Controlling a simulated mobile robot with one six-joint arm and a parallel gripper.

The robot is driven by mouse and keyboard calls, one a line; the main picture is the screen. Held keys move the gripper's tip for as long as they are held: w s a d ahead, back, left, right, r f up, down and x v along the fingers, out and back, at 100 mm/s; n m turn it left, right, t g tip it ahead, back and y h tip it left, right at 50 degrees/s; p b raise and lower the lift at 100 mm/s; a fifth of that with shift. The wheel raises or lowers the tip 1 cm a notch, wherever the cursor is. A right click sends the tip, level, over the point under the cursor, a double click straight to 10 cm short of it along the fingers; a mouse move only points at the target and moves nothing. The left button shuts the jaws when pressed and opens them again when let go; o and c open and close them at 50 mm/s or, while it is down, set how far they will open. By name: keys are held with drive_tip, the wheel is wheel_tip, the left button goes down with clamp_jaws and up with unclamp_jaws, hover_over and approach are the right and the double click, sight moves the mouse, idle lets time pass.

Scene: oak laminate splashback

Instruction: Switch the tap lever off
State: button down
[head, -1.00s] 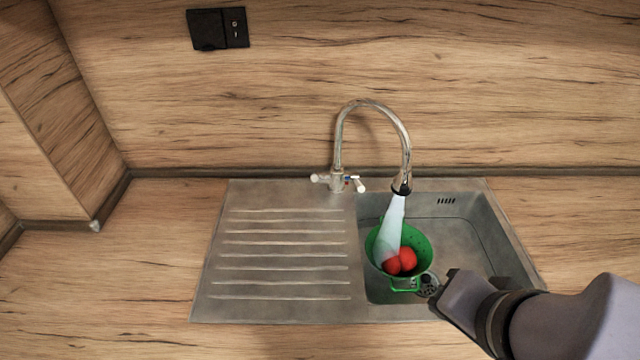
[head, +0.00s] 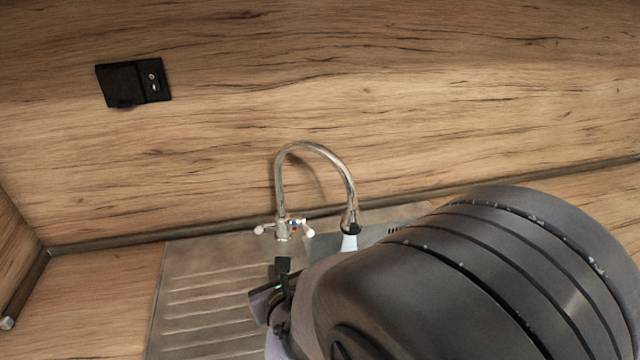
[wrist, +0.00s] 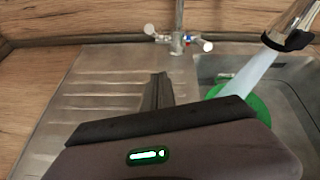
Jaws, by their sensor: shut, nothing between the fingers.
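The chrome tap (head: 281,190) stands at the back of the steel sink, with a tall curved spout. It has two white-tipped levers at its base, a left one (head: 260,229) and a right one (head: 307,229); they also show in the wrist view as the left lever (wrist: 150,30) and the right lever (wrist: 206,46). Pale water (wrist: 246,74) runs from the spout. My gripper (head: 283,265) is shut and empty, in front of the tap base and apart from the levers. In the wrist view my gripper (wrist: 158,92) points toward the tap over the drainer.
A green colander (wrist: 262,104) sits in the basin (wrist: 290,95) under the water, partly hidden by my gripper. The ridged drainer (head: 205,290) is clear. A black socket (head: 133,82) is on the wooden splashback. My arm hides most of the basin in the head view.

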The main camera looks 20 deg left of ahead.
sight(264, 227)
drive_tip(key=x, duration=1)
drive_tip(key=shift+w+f, duration=0.1)
drive_tip(key=shift+w, duration=0.05)
drive_tip(key=shift+w+a+r, duration=0.25)
drive_tip(key=shift+a+r, duration=0.1)
drive_tip(key=shift+r, duration=0.25)
drive_tip(key=shift+w+a+r, duration=0.3)
drive_tip(key=shift+a+r, duration=0.05)
drive_tip(key=shift+r, duration=0.25)
drive_tip(key=shift+w+a+r+p, duration=0.25)
drive_tip(key=shift+a+r+p, duration=0.05)
drive_tip(key=shift+r, duration=0.05)
